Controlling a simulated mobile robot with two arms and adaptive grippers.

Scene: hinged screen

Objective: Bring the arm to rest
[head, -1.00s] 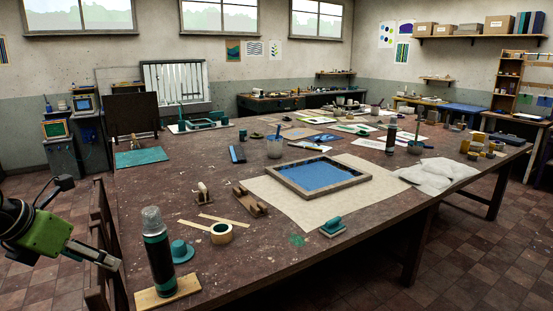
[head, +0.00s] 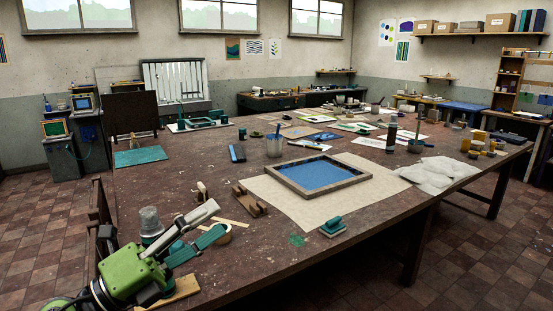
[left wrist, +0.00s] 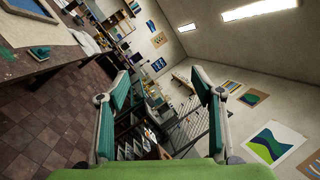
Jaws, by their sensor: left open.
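My left arm comes in at the lower left of the head view. Its green gripper (head: 218,221) is above the near left corner of the table, with its two fingers pointing right and away. The fingers are apart and nothing is between them. In the left wrist view the open fingers (left wrist: 162,92) frame only the distant wall and shelving. My right gripper is not in view.
On the large brown table (head: 225,270), a wooden-framed blue screen (head: 365,183) lies flat on pale paper (head: 270,197). A wooden block (head: 250,199) and a teal-handled tool (head: 333,226) lie nearby. The table's near middle is mostly clear.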

